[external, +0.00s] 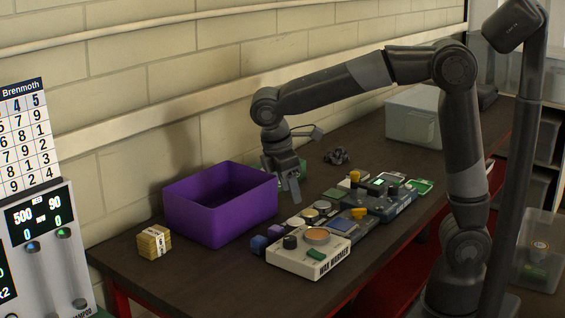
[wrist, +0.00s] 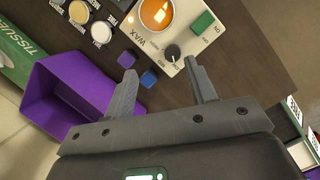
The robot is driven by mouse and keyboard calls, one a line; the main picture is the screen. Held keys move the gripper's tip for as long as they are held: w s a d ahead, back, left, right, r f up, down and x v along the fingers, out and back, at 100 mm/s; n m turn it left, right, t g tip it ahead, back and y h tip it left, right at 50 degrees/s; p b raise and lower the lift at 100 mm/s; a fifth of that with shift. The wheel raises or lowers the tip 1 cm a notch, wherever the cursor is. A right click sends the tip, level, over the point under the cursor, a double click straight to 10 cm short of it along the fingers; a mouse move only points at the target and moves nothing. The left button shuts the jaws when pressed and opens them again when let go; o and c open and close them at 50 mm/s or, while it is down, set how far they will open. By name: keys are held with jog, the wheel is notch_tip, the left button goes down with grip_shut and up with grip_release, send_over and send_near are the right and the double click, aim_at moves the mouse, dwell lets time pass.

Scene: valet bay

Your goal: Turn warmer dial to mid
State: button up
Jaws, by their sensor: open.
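The wax warmer (external: 325,262) is a cream box near the front of the bench. It has a round amber wax pot (wrist: 157,12), a green switch (wrist: 202,22) and a black dial (external: 290,242). The dial also shows in the wrist view (wrist: 172,51), beyond the fingertips and between them in the picture. Its pointer setting is too small to read. My gripper (external: 284,188) is open and empty, pointing down above the bench, higher than the dial and apart from it. Its two spread fingers show in the wrist view (wrist: 160,70).
A purple open bin (external: 190,212) stands left of the warmer. A tray of round pots (external: 320,210) and several devices (external: 380,200) crowd behind the warmer. A banded bundle (external: 154,241) lies at far left.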

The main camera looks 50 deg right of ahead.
jog(key=n+h, duration=0.1)
jog(key=n, duration=0.1)
send_near(290, 237)
jog(key=shift+g, duration=0.4)
jog(key=x, duration=0.8)
jog(key=shift+w+f, duration=0.25)
jog(key=shift+f, duration=0.1)
jog(key=c, duration=1)
jog(key=shift+o, duration=0.2)
jog(key=shift+m, duration=0.5)
jog(key=m, duration=0.2)
jog(key=m+g+y, duration=0.1)
jog(key=m, duration=0.1)
jog(key=shift+w+r+m+g, duration=0.1)
jog(key=shift+w+m+g, duration=0.1)
jog(key=shift+m+g, duration=0.15)
jog(key=m+y, duration=0.1)
jog(key=m, duration=0.2)
jog(key=m+g+y, duration=0.1)
jog(key=m, duration=0.2)
jog(key=shift+d, duration=0.2)
jog(key=shift+m, duration=0.25)
